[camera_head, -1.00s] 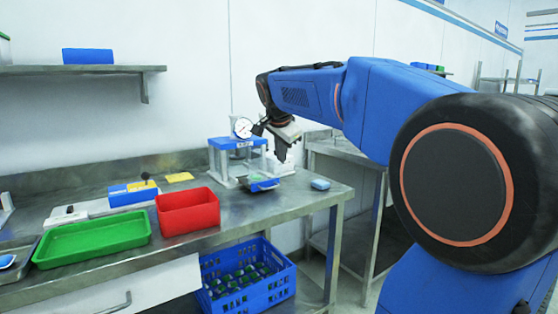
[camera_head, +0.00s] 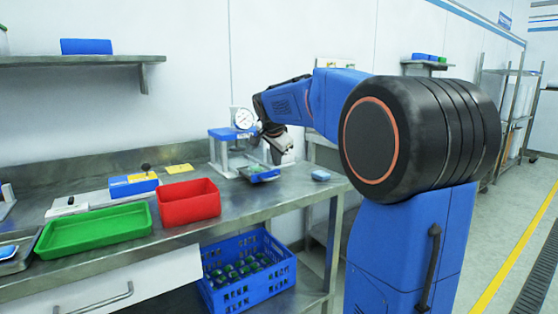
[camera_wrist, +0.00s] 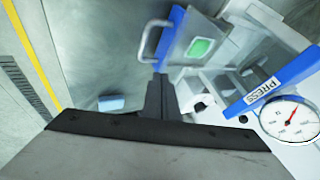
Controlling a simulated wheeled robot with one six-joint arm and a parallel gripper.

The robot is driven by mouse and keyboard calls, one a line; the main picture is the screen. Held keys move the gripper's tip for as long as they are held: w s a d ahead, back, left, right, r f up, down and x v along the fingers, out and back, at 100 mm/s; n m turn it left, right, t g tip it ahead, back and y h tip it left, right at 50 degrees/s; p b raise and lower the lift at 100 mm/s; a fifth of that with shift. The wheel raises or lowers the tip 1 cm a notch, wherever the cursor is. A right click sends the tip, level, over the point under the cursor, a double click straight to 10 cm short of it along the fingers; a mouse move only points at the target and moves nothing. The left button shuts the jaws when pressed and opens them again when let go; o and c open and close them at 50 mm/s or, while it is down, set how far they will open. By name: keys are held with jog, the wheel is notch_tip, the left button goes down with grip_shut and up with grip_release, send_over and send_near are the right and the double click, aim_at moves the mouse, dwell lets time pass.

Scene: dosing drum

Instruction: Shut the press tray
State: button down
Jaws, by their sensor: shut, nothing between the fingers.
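The press (camera_head: 230,150), with a blue top bar and a round dial, stands near the right end of the steel bench. Its tray (camera_head: 263,174), with a blue front edge, sticks out at the front of the press. In the wrist view the tray (camera_wrist: 203,45) shows a green piece in it, a blue front (camera_wrist: 168,38) and a metal handle. My gripper (camera_head: 278,158) is just above and beside the tray's right side. In the wrist view my gripper (camera_wrist: 158,82) is shut and empty, with its fingertips close to the tray's front. I cannot tell whether they touch it.
A red bin (camera_head: 188,203), a green tray (camera_head: 95,232) and a blue block (camera_head: 134,185) are on the bench to the left. A small blue item (camera_head: 320,175) lies right of the press. A blue crate (camera_head: 250,278) is below.

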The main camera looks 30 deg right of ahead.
dwell(0.3)
jog(key=w, duration=1.5)
jog(key=shift+w+a, duration=0.25)
jog(key=shift+w, duration=0.05)
jog(key=shift+w+r, duration=0.1)
jog(key=shift+w, duration=0.2)
jog(key=shift+r, duration=0.1)
